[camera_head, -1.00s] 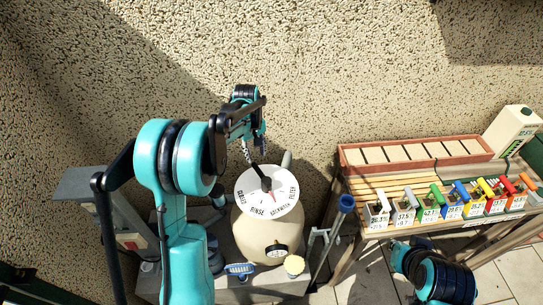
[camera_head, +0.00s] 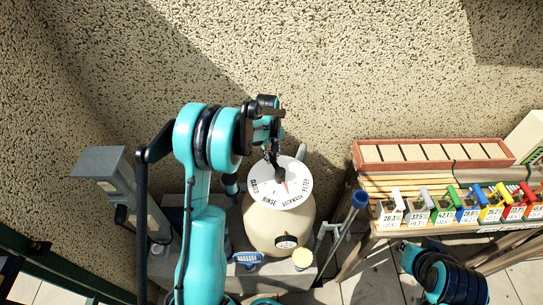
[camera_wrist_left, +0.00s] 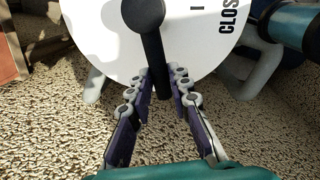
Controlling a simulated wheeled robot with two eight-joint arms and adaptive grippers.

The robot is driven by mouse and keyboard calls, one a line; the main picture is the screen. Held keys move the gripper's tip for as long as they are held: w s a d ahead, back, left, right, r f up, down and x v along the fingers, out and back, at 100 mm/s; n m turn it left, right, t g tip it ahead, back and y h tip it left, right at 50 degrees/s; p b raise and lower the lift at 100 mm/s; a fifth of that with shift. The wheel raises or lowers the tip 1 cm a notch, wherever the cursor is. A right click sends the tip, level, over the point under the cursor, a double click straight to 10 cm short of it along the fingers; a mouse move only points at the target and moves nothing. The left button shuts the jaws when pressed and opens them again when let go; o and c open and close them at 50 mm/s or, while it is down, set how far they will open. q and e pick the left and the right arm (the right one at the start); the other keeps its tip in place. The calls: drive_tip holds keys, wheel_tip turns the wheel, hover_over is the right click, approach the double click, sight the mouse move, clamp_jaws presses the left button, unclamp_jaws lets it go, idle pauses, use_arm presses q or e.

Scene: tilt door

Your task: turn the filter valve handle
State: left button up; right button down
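The filter valve has a white round dial (camera_head: 262,198) with printed words such as CLOSED, RINSE, BACKWASH and FILTER. It sits on top of a beige tank (camera_head: 270,228). Whether a finger touches the handle is unclear. In the head view, my left gripper (camera_head: 272,146) is over the dial's far side and partly hides the handle. My right gripper is out of view.
A pressure gauge (camera_head: 287,241) is on the tank's front. A wooden slatted table (camera_head: 378,188) at the right bears several coloured-handled boxes and a brown planter tray (camera_head: 430,142). A grey post box (camera_head: 100,163) stands left. A pebbled wall is close behind the tank.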

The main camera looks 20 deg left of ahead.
use_arm(q)
clamp_jaws()
drive_tip(key=shift+w+d+f+m+b, duration=0.1)
drive_tip(key=shift+w+d+m+b, duration=0.35)
drive_tip(key=shift+m, duration=0.45)
drive_tip(key=m, duration=0.1)
drive_tip(key=w+d+m+b, duration=0.1)
drive_tip(key=m, duration=0.1)
drive_tip(key=shift+d, duration=0.25)
drive_tip(key=m, duration=0.1)
drive_tip(key=d+m+b, duration=0.1)
drive_tip(key=shift+w+d+m, duration=0.15)
drive_tip(key=shift+w+m, duration=0.1)
drive_tip(key=shift+m, duration=0.15)
drive_tip(key=shift+w+d+m+g, duration=0.1)
drive_tip(key=shift+d+m+g, duration=0.2)
drive_tip(key=shift+d+m, duration=0.65)
drive_tip(key=shift+a+m, duration=0.2)
drive_tip(key=shift+m, duration=0.05)
